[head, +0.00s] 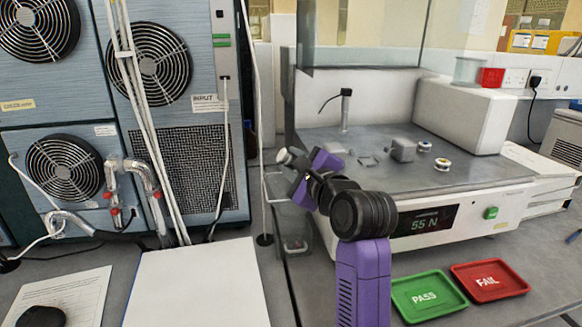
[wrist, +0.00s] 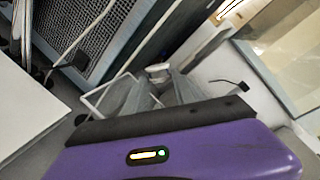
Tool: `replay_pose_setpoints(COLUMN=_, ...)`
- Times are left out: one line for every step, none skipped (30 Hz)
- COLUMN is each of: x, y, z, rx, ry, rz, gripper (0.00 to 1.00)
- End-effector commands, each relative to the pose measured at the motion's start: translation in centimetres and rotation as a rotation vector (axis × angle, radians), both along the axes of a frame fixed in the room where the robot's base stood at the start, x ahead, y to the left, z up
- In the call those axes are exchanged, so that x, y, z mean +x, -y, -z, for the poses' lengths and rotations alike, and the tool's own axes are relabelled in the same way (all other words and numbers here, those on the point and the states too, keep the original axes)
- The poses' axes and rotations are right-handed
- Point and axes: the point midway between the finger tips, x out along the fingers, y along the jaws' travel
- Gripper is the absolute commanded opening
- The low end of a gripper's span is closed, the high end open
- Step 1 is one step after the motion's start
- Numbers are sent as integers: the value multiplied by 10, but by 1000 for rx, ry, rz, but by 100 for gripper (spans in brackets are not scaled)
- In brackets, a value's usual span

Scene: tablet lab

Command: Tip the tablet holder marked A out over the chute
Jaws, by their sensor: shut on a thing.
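My gripper (head: 291,160) is at the left end of my purple arm, beside the left edge of the testing machine. It is shut on a small white round tablet holder (head: 282,156), which sticks out past the fingertips to the left. The holder also shows between the fingers in the wrist view (wrist: 157,70). It looks tilted; its letter and any tablet inside cannot be made out. A pale-rimmed opening (wrist: 104,97), perhaps the chute, lies below and left of the fingers in the wrist view. My arm hides part of the machine's front.
Two more small round holders (head: 424,147) (head: 442,164) stand on the machine top (head: 480,172), near grey blocks (head: 403,149). A green PASS tray (head: 428,312) and a red FAIL tray (head: 490,294) lie in front. Ventilated cabinets (head: 180,140) and hanging cables stand at left.

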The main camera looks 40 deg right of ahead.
Motion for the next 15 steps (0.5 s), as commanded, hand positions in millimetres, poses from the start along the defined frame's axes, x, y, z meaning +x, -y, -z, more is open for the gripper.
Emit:
replay_pose_setpoints(x=0, y=0, z=3, rx=19, ry=13, rz=0, gripper=4)
replay_pose_setpoints(x=-1, y=1, z=3, rx=31, ry=22, rz=0, gripper=4)
replay_pose_setpoints(x=-1, y=1, z=3, rx=47, ry=33, rz=0, gripper=4)
replay_pose_setpoints(x=-1, y=1, z=4, rx=58, ry=40, rz=0, gripper=4)
replay_pose_setpoints(x=-1, y=2, z=4, rx=69, ry=48, rz=0, gripper=4)
replay_pose_setpoints(x=-1, y=2, z=4, rx=85, ry=59, rz=0, gripper=4)
replay_pose_setpoints(x=-1, y=2, z=5, rx=95, ry=67, rz=-1, gripper=4)
replay_pose_setpoints(x=-2, y=2, z=5, rx=107, ry=75, rz=-1, gripper=4)
replay_pose_setpoints(x=-2, y=3, z=5, rx=124, ry=85, rz=0, gripper=4)
replay_pose_setpoints(x=-2, y=3, z=5, rx=134, ry=92, rz=0, gripper=4)
replay_pose_setpoints(x=-2, y=3, z=6, rx=147, ry=101, rz=0, gripper=4)
replay_pose_setpoints(x=-2, y=3, z=6, rx=161, ry=111, rz=0, gripper=4)
replay_pose_setpoints(x=-2, y=4, z=6, rx=172, ry=118, rz=-1, gripper=4)
replay_pose_setpoints(x=-3, y=4, z=6, rx=184, ry=126, rz=-1, gripper=4)
replay_pose_setpoints(x=-3, y=4, z=7, rx=198, ry=136, rz=-1, gripper=4)
